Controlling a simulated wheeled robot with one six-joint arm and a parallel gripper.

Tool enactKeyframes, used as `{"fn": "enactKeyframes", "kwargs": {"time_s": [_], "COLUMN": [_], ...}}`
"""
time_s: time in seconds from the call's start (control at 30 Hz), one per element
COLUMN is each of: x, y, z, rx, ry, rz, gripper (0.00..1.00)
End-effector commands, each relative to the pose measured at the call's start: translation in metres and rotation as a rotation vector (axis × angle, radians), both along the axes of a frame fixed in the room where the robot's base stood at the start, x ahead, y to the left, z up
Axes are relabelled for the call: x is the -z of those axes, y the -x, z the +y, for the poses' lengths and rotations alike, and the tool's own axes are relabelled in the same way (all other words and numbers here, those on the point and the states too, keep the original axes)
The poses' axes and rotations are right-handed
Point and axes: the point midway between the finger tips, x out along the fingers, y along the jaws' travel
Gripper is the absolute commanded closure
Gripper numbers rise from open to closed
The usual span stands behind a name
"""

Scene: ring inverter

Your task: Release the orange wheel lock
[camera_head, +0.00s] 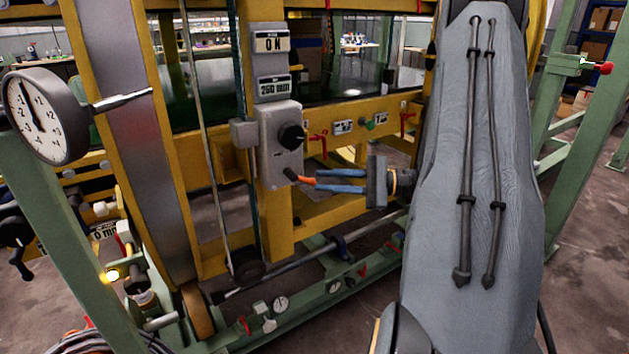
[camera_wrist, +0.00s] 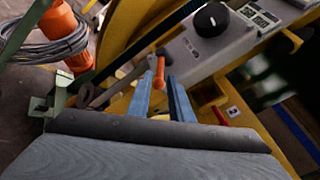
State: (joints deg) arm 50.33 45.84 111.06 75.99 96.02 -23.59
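An orange-handled lever (camera_head: 304,180) sticks out from the lower part of a grey control box (camera_head: 280,150), below its black knob. It looks like the orange wheel lock. In the wrist view the orange handle (camera_wrist: 160,68) lies just ahead of and between my blue fingertips. My gripper (camera_head: 318,181) reaches in from the right, its two fingers apart, with the tips at the handle's near end. In the wrist view my gripper (camera_wrist: 160,77) shows a gap between its fingers. I cannot tell whether either finger touches the handle.
The box sits on a yellow frame (camera_head: 277,210). Above it are "ON" (camera_head: 270,40) and "250 mm" (camera_head: 273,86) displays. Red levers (camera_head: 318,140) are close to the right of the box. A dial gauge (camera_head: 42,115) is at left. A green base rail (camera_head: 320,290) runs below.

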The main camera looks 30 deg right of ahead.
Motion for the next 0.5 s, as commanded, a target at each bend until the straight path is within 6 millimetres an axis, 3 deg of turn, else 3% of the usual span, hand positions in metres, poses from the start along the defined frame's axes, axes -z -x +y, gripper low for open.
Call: {"fn": "enactKeyframes", "kwargs": {"time_s": [0.2,0.5], "x": [0.0,0.0], "y": [-0.016,-0.02], "z": [0.023,0.03], "rx": [-0.002,-0.001], "ry": [0.001,0.001], "rz": [0.0,0.002], "gripper": [0.81,0.81]}}
